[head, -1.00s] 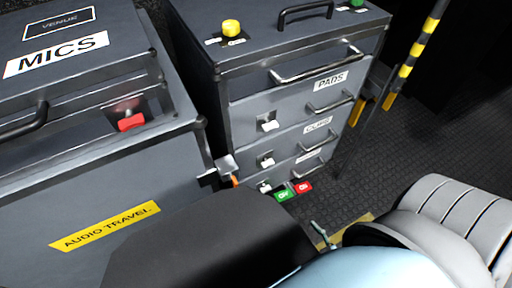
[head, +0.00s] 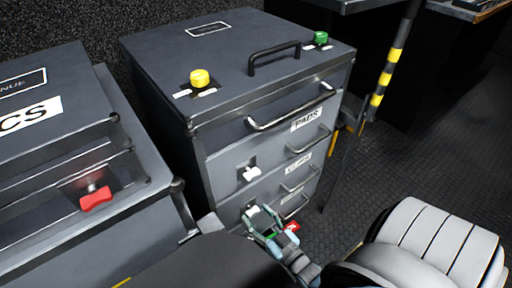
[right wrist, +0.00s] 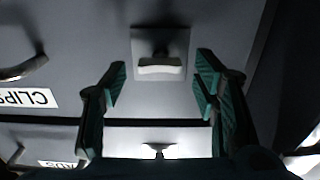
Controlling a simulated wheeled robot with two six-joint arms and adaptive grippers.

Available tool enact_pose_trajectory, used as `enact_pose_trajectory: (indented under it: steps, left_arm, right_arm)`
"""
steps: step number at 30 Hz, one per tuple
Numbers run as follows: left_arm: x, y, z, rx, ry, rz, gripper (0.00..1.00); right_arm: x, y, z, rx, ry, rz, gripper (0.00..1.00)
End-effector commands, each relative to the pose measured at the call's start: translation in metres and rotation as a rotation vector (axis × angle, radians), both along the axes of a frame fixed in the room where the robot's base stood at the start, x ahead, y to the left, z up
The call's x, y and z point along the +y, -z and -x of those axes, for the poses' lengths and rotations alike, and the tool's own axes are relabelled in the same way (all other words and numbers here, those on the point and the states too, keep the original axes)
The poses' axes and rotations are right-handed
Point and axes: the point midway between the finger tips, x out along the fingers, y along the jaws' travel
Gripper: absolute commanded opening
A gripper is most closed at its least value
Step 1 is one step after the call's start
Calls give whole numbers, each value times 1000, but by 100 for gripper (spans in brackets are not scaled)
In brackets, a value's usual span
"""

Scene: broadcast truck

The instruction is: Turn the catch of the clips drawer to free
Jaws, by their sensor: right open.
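The clips drawer is the second drawer of the grey cabinet, and its label (head: 298,162) shows in the head view. Its catch (right wrist: 160,68) is a white bar on a square plate in the right wrist view, lying level across the picture; in the head view it shows as a small white piece (head: 252,209) beside my fingers. My right gripper (right wrist: 158,85) is open, with one finger to each side of the catch and nothing between the tips. In the head view the right gripper (head: 265,222) is in front of the drawer fronts. My left gripper is not in view.
The pads drawer above has its own white catch (head: 250,173). The cabinet top carries a yellow knob (head: 200,78), a green knob (head: 321,38) and a black handle (head: 274,58). The case with a red catch (head: 96,199) stands left. A striped pole (head: 388,77) stands right; floor is clear there.

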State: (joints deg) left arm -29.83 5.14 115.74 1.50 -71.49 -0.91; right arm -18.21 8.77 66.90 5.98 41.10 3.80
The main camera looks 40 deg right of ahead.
Motion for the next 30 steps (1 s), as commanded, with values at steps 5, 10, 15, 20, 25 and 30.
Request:
enact_pose_trajectory:
  steps: [5,10,15,20,25,30]
  left_arm:
    - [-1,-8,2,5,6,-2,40]
    - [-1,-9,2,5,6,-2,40]
    - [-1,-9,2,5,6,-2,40]
    - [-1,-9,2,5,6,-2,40]
    - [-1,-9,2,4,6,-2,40]
    - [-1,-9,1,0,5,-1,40]
  right_arm:
    - [-1,0,-12,1,2,0,55]
    - [-1,0,-12,1,2,0,55]
    - [-1,0,-12,1,2,0,34]
    - [-1,0,-12,1,2,0,9]
    - [-1,0,-12,1,2,5,7]
    - [-1,-1,-12,1,2,36,7]
